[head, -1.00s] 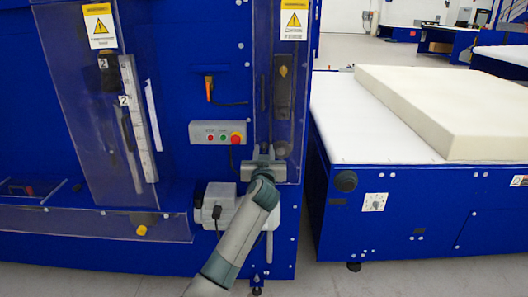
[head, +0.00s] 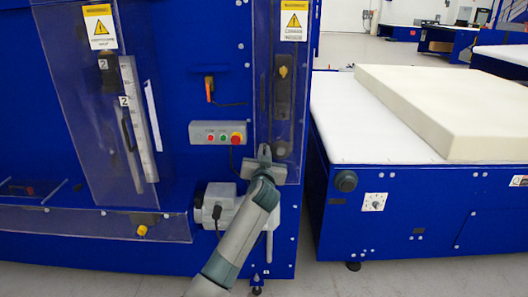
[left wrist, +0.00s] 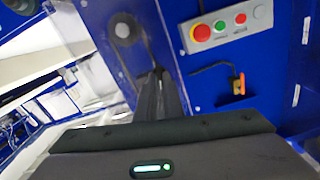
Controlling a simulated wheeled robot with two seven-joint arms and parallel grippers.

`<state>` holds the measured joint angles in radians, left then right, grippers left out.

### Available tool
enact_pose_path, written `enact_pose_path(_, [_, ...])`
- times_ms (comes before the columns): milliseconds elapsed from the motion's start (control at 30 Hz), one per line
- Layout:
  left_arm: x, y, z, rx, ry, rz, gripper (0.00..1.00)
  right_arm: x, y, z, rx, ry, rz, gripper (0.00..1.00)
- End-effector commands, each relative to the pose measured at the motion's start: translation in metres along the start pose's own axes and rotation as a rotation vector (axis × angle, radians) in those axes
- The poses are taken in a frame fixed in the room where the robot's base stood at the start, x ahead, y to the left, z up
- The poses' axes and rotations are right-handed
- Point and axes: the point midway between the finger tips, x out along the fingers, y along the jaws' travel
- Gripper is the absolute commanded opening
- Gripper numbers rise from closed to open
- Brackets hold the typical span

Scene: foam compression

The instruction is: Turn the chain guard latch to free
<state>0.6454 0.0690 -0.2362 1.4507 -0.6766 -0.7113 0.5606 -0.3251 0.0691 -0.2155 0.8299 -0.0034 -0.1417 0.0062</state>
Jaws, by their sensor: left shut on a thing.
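The chain guard is a tall clear cover (head: 299,110) at the right edge of the blue machine, with a dark chain part and round wheel behind it. The wheel also shows in the left wrist view (left wrist: 125,30). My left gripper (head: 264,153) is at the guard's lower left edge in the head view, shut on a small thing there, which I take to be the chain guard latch. The latch itself is hidden by the gripper. In the left wrist view the dark fingers (left wrist: 160,88) are close together against the guard's edge. My right gripper is not in view.
A grey button box (head: 218,133) sits just above left of the gripper. An orange-handled switch (head: 209,88) is higher up. A grey motor housing (head: 220,200) is below left. A conveyor table (head: 335,130) with a foam block (head: 440,105) stands to the right across a narrow gap.

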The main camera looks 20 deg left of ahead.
Motion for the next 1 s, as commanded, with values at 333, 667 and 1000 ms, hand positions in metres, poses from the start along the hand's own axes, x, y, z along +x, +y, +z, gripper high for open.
enact_pose_path(333, [0.000,0.001,-0.003,0.308,0.001,0.000,0.00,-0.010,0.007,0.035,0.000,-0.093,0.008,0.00])
enact_pose_path(667, [0.000,0.002,-0.003,0.623,0.001,0.000,0.00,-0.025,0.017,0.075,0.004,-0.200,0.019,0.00])
enact_pose_path(1000, [0.000,0.003,-0.002,0.946,0.002,0.000,0.00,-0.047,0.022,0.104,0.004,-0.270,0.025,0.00])
